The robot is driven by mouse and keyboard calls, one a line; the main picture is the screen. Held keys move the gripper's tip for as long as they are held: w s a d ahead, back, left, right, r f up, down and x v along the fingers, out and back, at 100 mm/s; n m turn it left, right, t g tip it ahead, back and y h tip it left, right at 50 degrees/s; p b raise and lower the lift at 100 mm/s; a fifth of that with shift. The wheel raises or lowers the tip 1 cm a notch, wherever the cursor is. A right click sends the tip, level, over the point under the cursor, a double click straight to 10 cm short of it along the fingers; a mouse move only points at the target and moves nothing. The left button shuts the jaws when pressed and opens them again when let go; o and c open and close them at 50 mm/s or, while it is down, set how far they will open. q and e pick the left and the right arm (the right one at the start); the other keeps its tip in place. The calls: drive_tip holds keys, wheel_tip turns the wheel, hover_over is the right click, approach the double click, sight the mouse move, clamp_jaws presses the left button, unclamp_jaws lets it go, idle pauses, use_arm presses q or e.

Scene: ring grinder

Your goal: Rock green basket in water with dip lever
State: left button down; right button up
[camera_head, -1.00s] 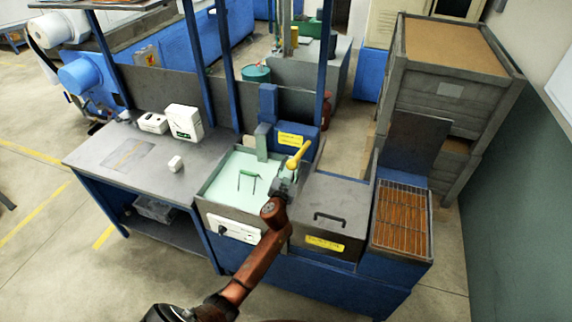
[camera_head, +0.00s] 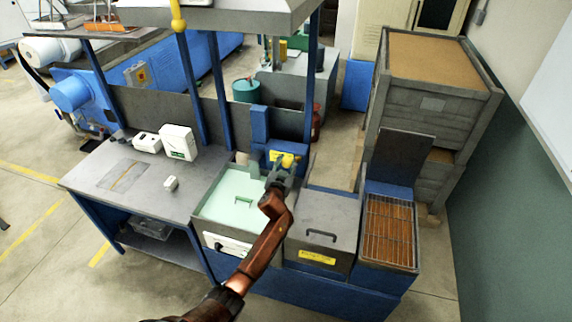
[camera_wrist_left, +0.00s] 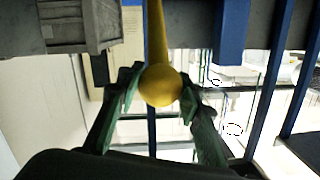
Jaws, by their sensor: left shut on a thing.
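The left gripper (camera_head: 279,177) is at the back right of the water tank (camera_head: 207,210), over the blue housing. In the left wrist view its fingers close around the yellow ball knob of the dip lever (camera_wrist_left: 160,86). The lever's yellow rod runs up from the knob between the fingers. In the head view the lever is mostly hidden behind the gripper. The green basket's handle (camera_head: 244,201) shows low at the surface of the pale green water; the basket body cannot be made out. The right gripper is not in view.
A grey lidded box (camera_head: 320,238) stands right of the tank, beside a wire-grate tray (camera_head: 390,232). A workbench (camera_head: 120,205) with white boxes is at the left. Blue posts and a hood (camera_head: 235,14) stand behind and above.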

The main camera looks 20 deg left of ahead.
use_arm(q)
drive_tip(key=c, duration=1.8)
unclamp_jaws()
drive_tip(key=shift+w+r, duration=0.1)
drive_tip(key=shift+r, duration=0.4)
drive_tip(key=o, duration=0.4)
drive_tip(key=shift+f, duration=0.25)
drive_tip(key=shift+o, duration=0.2)
drive_tip(key=v, duration=1.2)
